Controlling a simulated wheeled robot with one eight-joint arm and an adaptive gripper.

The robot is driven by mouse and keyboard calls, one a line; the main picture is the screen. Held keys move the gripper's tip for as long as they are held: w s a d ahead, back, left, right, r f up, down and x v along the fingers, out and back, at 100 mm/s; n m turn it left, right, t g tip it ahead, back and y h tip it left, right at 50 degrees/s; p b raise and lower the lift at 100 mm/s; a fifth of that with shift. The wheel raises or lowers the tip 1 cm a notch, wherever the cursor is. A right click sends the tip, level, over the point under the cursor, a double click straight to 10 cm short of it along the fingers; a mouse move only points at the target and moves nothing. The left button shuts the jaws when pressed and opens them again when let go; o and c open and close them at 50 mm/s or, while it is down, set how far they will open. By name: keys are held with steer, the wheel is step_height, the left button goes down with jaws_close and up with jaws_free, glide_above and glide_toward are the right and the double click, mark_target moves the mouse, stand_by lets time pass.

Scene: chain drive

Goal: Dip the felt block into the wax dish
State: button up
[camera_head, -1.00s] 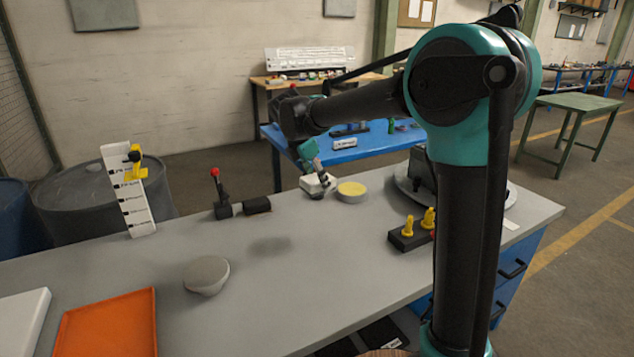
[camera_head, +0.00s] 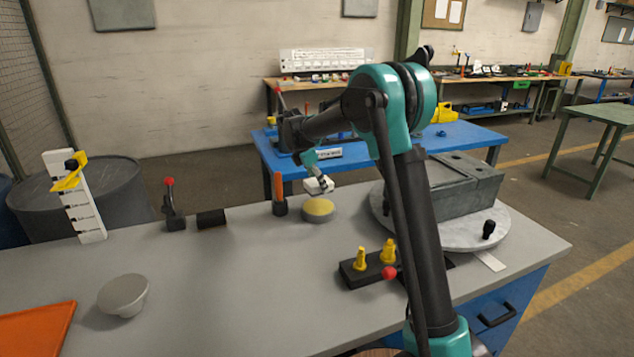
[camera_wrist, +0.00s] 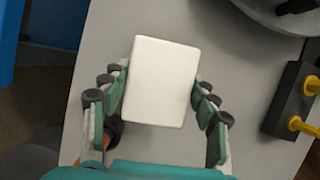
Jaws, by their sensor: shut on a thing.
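The felt block (camera_head: 319,186) is a white rounded slab. My gripper (camera_head: 314,176) is shut on it, with fingers along its left and right sides in the wrist view (camera_wrist: 160,82). The wax dish (camera_head: 318,210) is a low round grey dish with yellow wax, standing on the grey bench. In the head view the block shows just above and slightly behind the dish's far rim. I cannot tell the height of any gap between them. In the wrist view the dish does not show; the block covers the middle.
An orange-handled tool (camera_head: 279,194) stands close left of the dish. A round plate (camera_head: 460,235) bearing a grey block (camera_head: 455,195) is to the right. A black holder with yellow knobs (camera_head: 368,270) is in front. The bench (camera_head: 230,285) is clear at front middle.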

mark_target(322, 205)
steer(key=shift+f, duration=2.8)
steer(key=shift+f, duration=0.6)
steer(key=shift+r, duration=0.1)
steer(key=shift+r, duration=3.45)
